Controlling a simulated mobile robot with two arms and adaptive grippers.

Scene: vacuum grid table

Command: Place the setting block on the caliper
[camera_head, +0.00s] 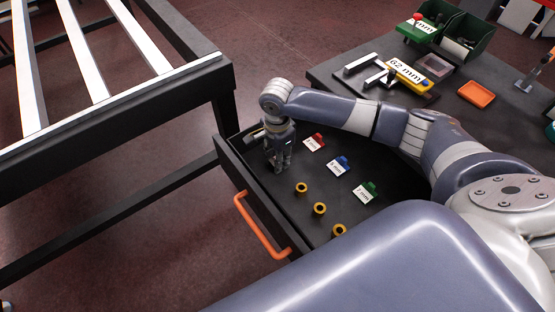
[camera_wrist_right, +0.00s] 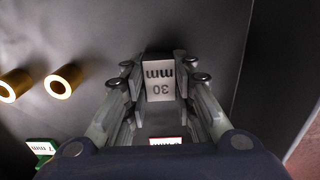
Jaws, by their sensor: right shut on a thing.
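My right gripper (camera_head: 280,165) points down into the open drawer at its far left end. In the right wrist view the gripper (camera_wrist_right: 160,88) is shut on a dark block with a white "30 mm" label, the setting block (camera_wrist_right: 160,80). The block sits between the fingertips, low over the drawer floor; I cannot tell whether it touches it. In the head view the gripper hides the block. My left gripper is not in view.
The drawer (camera_head: 310,222) has an orange handle (camera_head: 262,226). It holds red (camera_head: 317,138), blue (camera_head: 341,162) and green (camera_head: 367,191) tags and three brass rings (camera_head: 319,208). An orange tray (camera_head: 476,94) and green bins (camera_head: 462,36) stand near the caliper. A metal frame table (camera_head: 105,104) stands left.

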